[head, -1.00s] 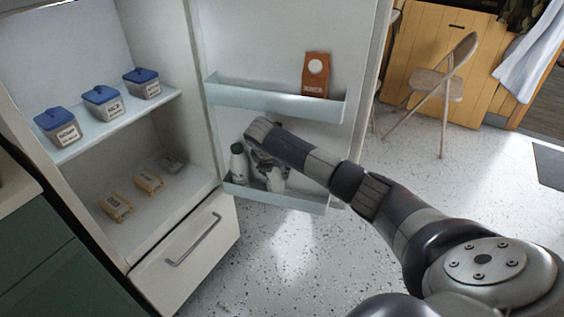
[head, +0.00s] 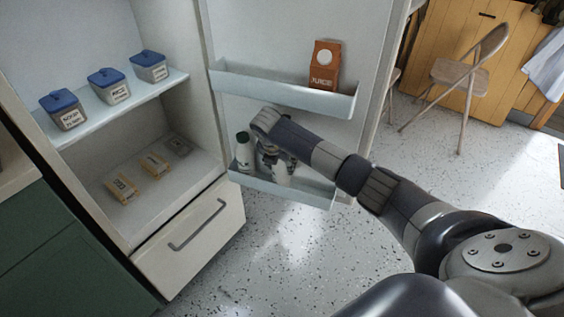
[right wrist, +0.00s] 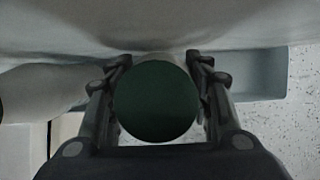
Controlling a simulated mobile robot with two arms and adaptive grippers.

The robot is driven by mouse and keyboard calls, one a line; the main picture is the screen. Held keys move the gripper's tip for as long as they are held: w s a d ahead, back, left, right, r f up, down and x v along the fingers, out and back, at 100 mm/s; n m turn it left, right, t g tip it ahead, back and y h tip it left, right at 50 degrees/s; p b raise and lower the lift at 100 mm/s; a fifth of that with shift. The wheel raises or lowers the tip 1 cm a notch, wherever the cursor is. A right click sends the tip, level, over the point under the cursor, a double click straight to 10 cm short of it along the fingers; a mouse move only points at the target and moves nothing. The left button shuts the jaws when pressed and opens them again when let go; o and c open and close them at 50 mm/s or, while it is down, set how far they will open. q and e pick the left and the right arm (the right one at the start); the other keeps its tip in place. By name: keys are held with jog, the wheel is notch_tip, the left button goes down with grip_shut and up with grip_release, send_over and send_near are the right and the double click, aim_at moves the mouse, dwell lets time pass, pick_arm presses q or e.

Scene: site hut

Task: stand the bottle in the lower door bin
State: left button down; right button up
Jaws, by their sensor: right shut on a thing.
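The lower door bin (head: 300,193) is a pale shelf low on the open fridge door. My right gripper (head: 278,160) is over this bin, shut on a white bottle (head: 281,174). The bottle looks upright, and its lower part is behind the bin's front wall; I cannot tell if its base touches the floor of the bin. In the right wrist view, its round dark green cap (right wrist: 155,101) shows between the two fingers (right wrist: 155,82). My left gripper is not in view.
Another white bottle with a dark cap (head: 244,152) stands in the bin, just left of the held one. The upper door bin (head: 270,86) holds an orange-brown carton (head: 325,65). Blue-lidded tubs (head: 108,87) and small packs (head: 122,188) stand inside the fridge.

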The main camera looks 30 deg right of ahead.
jog(key=o, duration=1.4)
jog(key=shift+d, duration=0.1)
